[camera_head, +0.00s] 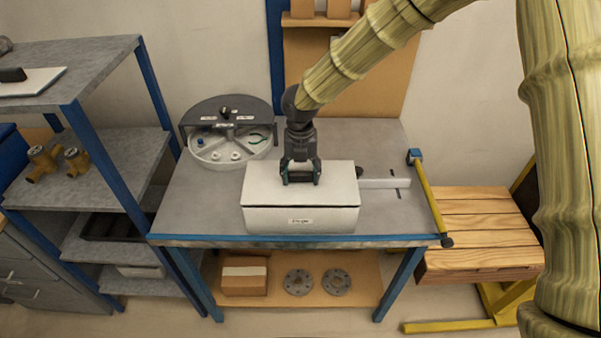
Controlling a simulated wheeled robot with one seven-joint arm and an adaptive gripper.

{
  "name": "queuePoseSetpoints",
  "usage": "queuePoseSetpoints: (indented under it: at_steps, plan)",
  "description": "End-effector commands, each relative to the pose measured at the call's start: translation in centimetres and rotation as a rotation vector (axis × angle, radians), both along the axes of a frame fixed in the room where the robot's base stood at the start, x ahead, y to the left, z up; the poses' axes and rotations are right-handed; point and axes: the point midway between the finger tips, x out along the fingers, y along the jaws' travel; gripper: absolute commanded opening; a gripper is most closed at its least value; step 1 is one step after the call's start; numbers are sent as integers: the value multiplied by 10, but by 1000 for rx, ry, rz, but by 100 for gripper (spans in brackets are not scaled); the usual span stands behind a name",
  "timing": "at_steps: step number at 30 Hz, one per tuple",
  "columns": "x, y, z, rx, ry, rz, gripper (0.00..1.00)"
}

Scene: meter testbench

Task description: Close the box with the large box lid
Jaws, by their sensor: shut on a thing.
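A white box (300,220) with a small label on its front stands on the grey workbench near its front edge. The large white lid (333,184) lies over the top of the box, with a thin dark line between lid and box at the front. I cannot tell whether it is fully seated. My gripper (301,178) points down at the middle of the lid and is shut on a part of it. The fingers hide what they hold.
A round grey tray with a dark half cover (227,111) stands at the back left of the workbench (190,215). A white strip (384,183) lies right of the box. A yellow bar (429,198) runs along the bench's right edge. A shelf (98,60) stands left.

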Motion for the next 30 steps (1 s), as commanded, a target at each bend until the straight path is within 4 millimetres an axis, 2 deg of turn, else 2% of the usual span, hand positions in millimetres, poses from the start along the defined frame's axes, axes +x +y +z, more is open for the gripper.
queuePoseSetpoints:
  at_steps: [20, 21, 24, 30]
  plan:
    - [0, 0, -10, 0, 0, -1, 35]
    - [0, 0, -10, 0, -1, -1, 69]
    - [0, 0, -10, 0, 0, 0, 87]
    - [0, 0, -10, 0, 0, 0, 87]
